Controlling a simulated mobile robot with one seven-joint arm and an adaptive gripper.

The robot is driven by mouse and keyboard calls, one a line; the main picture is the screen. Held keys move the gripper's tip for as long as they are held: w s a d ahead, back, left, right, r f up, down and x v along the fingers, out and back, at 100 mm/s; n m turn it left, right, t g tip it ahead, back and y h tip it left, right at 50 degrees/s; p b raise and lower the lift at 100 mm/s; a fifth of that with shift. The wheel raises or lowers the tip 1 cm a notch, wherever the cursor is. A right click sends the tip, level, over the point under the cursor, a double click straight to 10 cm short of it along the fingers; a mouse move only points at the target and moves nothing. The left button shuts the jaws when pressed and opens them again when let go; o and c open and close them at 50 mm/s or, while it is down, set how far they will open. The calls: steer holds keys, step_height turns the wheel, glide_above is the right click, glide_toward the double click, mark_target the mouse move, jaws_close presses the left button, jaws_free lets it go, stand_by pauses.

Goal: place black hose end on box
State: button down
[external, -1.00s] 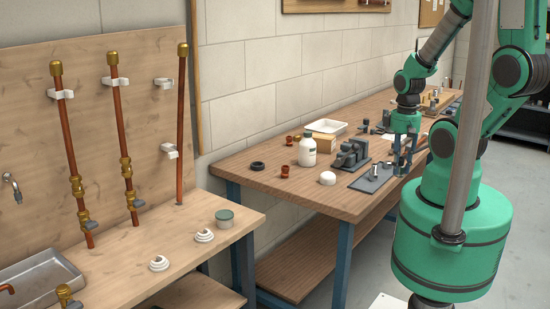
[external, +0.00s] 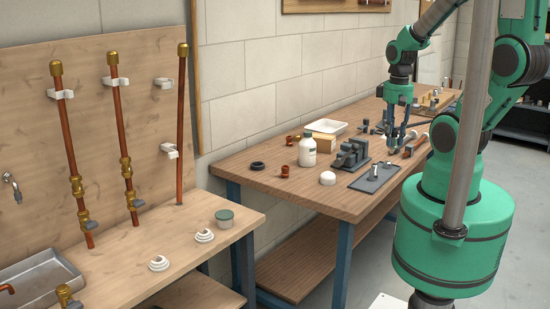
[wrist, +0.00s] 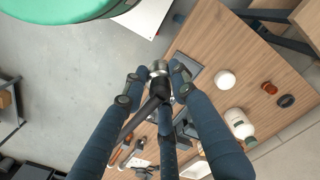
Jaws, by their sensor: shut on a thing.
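My gripper (external: 398,141) is above the wooden workbench, right of the grey vise, with its fingers closed. In the wrist view, my gripper (wrist: 155,78) is shut on the black hose end (wrist: 158,88), which has a silver metal fitting at its tip. The black hose (wrist: 137,120) runs away from the fingers toward the lower left of that view. In the external view the hose (external: 417,124) shows as a dark strip right of the gripper.
A grey vise (external: 352,155), a dark plate (external: 374,177) with small metal parts, a white bottle (external: 307,151) and a white cap (external: 327,178) stand on the bench. The white tray (external: 326,127) is near the wall. Bare wood lies along the bench's front left.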

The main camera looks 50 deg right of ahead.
steer(key=w+d+r+m+p, duration=0.1)
steer(key=w+d+p, duration=0.4)
steer(key=w, duration=0.5)
steer(key=w+d+r+m+p, duration=0.2)
steer(key=w+d+p, duration=0.1)
steer(key=w+d, duration=0.55)
steer(key=w+d+f+m+p, duration=0.1)
steer(key=w+d+f+p, duration=0.15)
steer(key=w, duration=0.35)
steer(key=w+d+f+p, duration=0.2)
steer(key=w+d+f, duration=0.15)
steer(key=w, duration=0.25)
step_height(320, 180, down, 4)
steer(key=shift+d+f, duration=0.1)
steer(key=shift+f, duration=0.1)
steer(key=w+d, duration=0.2)
steer(key=w, duration=0.2)
steer(key=w+d+f+p, duration=0.1)
steer(key=w+d, duration=0.2)
steer(key=w, duration=0.2)
steer(key=w+d, duration=0.2)
steer(key=w, duration=0.3)
steer(key=shift+d+f+p, duration=0.25)
steer(key=shift+d+p, duration=0.1)
steer(key=shift+p, duration=0.05)
